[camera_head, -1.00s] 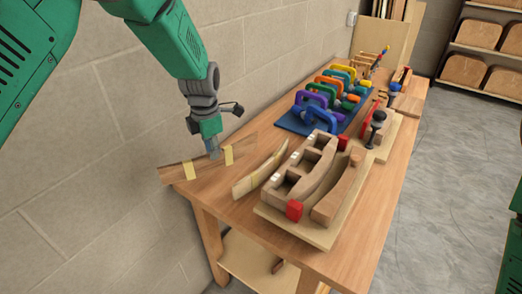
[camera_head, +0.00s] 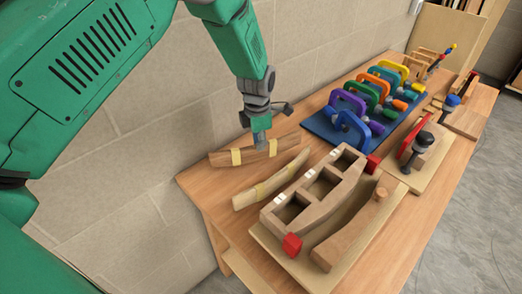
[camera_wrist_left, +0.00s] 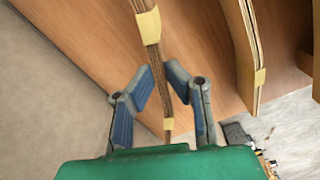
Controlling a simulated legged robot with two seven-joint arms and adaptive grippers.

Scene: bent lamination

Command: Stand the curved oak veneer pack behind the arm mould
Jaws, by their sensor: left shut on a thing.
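My left gripper (camera_head: 262,140) is shut on a long brown veneer pack (camera_head: 232,157) with two yellow tape bands, standing on its long edge. In the left wrist view the gripper (camera_wrist_left: 158,72) has a finger on each side of this pack (camera_wrist_left: 158,50). Whether its lower edge touches the table is unclear. A second, paler, curved pack (camera_head: 273,183), also taped, stands between it and the arm mould; it also shows in the left wrist view (camera_wrist_left: 244,45). The arm mould (camera_head: 315,195) is a curved wooden block with open compartments. My right gripper is not in view.
The mould sits on a pale baseboard (camera_head: 268,243) with red blocks (camera_head: 291,245) and a loose curved wooden piece (camera_head: 347,230). Coloured clamps (camera_head: 352,130) stand on a blue mat beyond. A block wall (camera_head: 150,130) runs close along the table's (camera_head: 195,185) left side.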

